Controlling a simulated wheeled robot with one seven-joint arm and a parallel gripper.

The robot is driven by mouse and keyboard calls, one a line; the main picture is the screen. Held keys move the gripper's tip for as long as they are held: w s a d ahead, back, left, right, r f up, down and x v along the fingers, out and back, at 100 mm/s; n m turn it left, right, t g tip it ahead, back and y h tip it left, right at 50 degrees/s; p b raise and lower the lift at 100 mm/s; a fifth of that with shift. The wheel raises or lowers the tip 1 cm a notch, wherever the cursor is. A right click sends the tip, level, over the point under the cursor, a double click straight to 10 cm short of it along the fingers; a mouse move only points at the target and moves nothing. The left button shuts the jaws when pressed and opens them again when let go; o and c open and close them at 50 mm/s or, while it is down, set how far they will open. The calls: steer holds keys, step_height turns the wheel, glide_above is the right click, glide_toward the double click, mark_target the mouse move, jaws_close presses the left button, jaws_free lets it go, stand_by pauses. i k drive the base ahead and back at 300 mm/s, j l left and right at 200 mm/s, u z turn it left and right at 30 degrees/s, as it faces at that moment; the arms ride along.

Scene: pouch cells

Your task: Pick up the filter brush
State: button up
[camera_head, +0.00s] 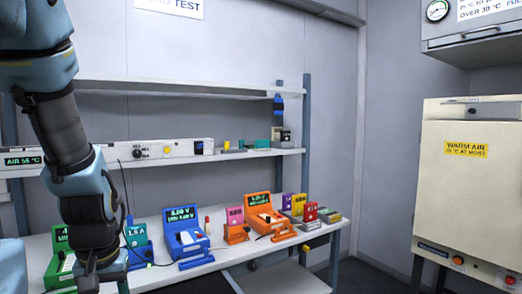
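I cannot pick out a filter brush for certain in the head view. My gripper (97,284) hangs at the lower left, at the end of my blue and dark grey arm, in front of the bench's left part. Its fingertips are at or below the picture's bottom edge, so I cannot see whether it is open or shut, or whether it holds anything. My arm hides part of the bench and the devices behind it.
The bench (330,228) carries green, blue and orange meters (184,232) (265,213) and several small coloured blocks. Shelves (240,84) rise behind it. A cream warm-air cabinet (468,190) stands at the right. The floor between bench and cabinet looks clear.

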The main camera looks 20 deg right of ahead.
mark_target(260, 145)
steer(key=u, duration=0.3)
steer(key=l+u, duration=0.25)
steer(key=u, duration=0.15)
steer(key=l+u, duration=0.6)
steer(key=u, duration=0.15)
steer(key=k+l+u, duration=0.15)
steer(key=l, duration=0.35)
steer(key=k+l+u, duration=0.15)
steer(key=l, duration=0.3)
steer(key=k+l+u, duration=0.1)
steer(key=l, duration=0.35)
steer(key=k+l+u, duration=0.15)
steer(key=k+l, duration=0.2)
steer(key=k+l+u, duration=0.15)
steer(key=l, duration=0.3)
steer(key=k, duration=0.05)
